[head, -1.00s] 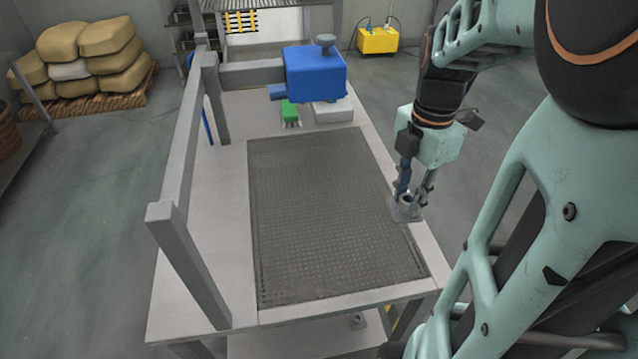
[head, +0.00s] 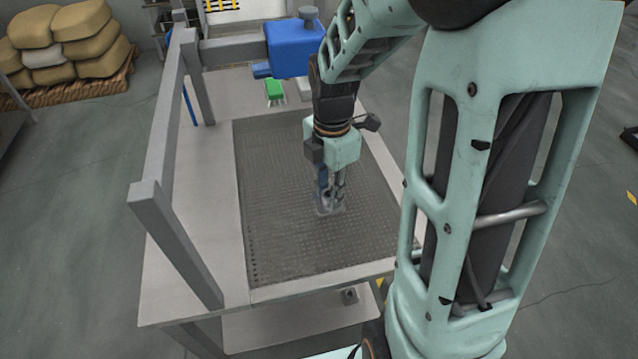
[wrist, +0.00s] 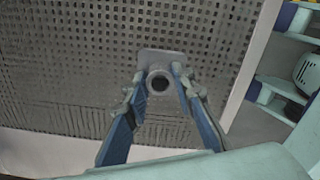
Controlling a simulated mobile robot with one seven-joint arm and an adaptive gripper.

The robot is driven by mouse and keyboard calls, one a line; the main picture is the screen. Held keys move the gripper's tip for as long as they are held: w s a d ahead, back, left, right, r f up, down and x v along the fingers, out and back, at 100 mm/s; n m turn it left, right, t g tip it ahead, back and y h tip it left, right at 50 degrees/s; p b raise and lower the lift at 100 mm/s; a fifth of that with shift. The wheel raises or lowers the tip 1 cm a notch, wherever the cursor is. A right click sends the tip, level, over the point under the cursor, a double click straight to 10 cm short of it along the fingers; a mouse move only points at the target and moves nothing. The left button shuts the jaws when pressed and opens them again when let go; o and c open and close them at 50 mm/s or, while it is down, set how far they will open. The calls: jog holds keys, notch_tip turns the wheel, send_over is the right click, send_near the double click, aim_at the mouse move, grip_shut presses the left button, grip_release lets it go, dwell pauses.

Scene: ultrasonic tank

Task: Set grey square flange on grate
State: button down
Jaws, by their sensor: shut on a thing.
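The grey square flange (wrist: 160,62) is between the fingertips of my gripper (wrist: 160,85) in the wrist view, with its round collar and dark bore facing the camera. My gripper is shut on it. In the head view my gripper (head: 331,193) points down over the middle of the grate (head: 285,240), and the flange (head: 326,211) shows at the fingertips, low over the mesh. I cannot tell whether its plate touches the grate. The fingers hide part of the flange.
A blue unit (head: 293,48) hangs from a grey frame (head: 165,140) at the table's far left. The grate around my gripper is clear. Another small grey part (head: 348,295) sits on the lower shelf.

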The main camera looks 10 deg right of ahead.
aim_at(325, 203)
jog(key=shift+w+a+f, duration=0.1)
jog(key=shift+a+f, duration=0.15)
jog(key=shift+f, duration=0.1)
jog(key=shift+a+f, duration=0.2)
jog(key=shift+f, duration=1.05)
jog(key=shift+w+f, duration=0.1)
jog(key=shift+f, duration=0.3)
jog(key=shift+f, duration=0.1)
jog(key=shift+f+b, duration=0.15)
jog(key=shift+b, duration=0.2)
jog(key=c, duration=1.6)
grip_release()
notch_tip(325, 203, up, 12)
jog(key=shift+r+p, duration=0.25)
jog(key=shift+p, duration=0.5)
